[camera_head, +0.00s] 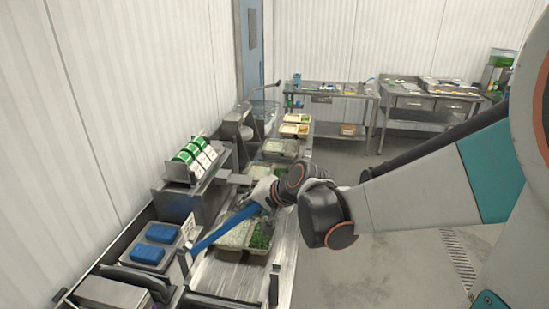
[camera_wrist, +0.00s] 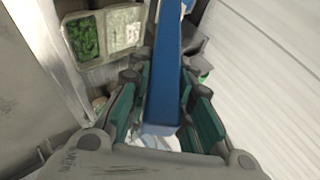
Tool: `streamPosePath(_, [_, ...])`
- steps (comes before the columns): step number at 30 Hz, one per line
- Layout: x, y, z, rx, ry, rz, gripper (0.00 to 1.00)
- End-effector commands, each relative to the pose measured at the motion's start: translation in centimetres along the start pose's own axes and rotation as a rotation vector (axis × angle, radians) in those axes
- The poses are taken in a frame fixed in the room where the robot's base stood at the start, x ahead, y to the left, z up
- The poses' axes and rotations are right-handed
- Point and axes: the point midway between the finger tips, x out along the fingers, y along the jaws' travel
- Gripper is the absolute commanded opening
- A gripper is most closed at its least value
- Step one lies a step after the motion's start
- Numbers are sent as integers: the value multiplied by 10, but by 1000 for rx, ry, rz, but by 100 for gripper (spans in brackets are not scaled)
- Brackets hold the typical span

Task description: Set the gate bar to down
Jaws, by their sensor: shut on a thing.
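The blue gate bar (camera_head: 222,231) slants in the head view from a pivot end at the lower left, beside the line, up to my gripper (camera_head: 262,199). It crosses in front of the tray with white and green food. In the wrist view, the bar (camera_wrist: 165,60) runs down the middle between my gripper's green-padded fingers (camera_wrist: 160,90). My gripper is shut on the bar near its free end. The bar's height above the line surface is hard to tell.
A tray of rice and greens (camera_head: 259,245) sits on the steel line (camera_head: 235,280) below the bar, with more trays (camera_head: 279,148) farther back. Blue blocks (camera_head: 148,253) lie at the left. A dispenser with green-and-white packs (camera_head: 195,155) stands beside the line. Floor on the right is clear.

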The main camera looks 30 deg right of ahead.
Motion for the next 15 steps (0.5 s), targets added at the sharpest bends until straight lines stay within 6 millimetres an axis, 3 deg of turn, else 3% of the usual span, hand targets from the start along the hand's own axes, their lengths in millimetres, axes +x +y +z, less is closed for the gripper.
streamPosePath(1, [3,16,3,15,7,-24,0])
streamPosePath(15, [21,85,11,106,5,-248,0])
